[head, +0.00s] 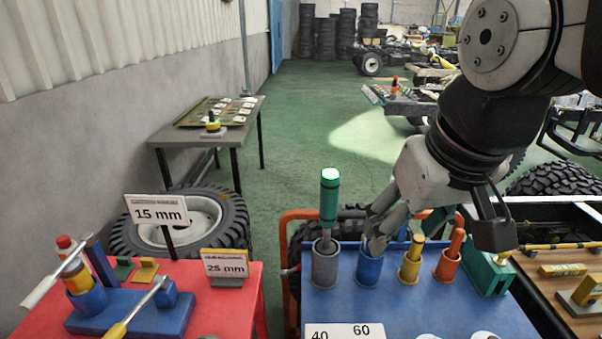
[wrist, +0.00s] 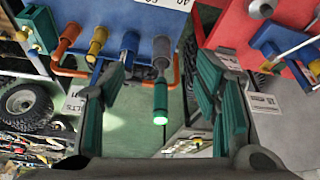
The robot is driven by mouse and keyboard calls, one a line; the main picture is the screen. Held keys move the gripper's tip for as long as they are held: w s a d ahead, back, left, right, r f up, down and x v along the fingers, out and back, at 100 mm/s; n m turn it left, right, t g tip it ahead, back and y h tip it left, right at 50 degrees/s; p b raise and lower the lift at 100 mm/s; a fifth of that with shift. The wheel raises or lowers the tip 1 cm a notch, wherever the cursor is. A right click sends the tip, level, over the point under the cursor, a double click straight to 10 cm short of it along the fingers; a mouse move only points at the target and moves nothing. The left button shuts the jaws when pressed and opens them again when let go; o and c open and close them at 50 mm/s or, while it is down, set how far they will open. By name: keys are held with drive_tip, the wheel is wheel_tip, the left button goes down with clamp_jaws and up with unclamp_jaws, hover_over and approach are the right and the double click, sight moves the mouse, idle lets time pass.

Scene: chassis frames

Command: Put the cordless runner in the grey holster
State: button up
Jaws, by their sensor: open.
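The cordless runner (head: 329,197), a green-teal tool with a glowing green top, stands upright in the grey holster (head: 325,266) at the left of the blue-topped cart. The wrist view also shows the runner (wrist: 160,98) and the grey holster (wrist: 162,52). My gripper (head: 379,228) is to the right of the runner in the head view, in front of or over the blue holster (head: 369,270). Its fingers (wrist: 163,68) are open and appear either side of the runner in the wrist view, with visible gaps. The runner's lower end is hidden inside the holster.
A yellow holster (head: 410,269) and an orange holster (head: 448,266) hold tools to the right. A green block (head: 487,273) stands beyond them. A red table (head: 230,308) with signs, tools and a blue holder is at left. Green floor lies behind.

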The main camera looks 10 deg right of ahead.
drive_tip(key=shift+t, duration=0.3)
drive_tip(key=s+f, duration=0.1)
drive_tip(key=s, duration=0.1)
drive_tip(key=s+f, duration=0.2)
drive_tip(key=shift+c, duration=0.4)
idle(1.1)
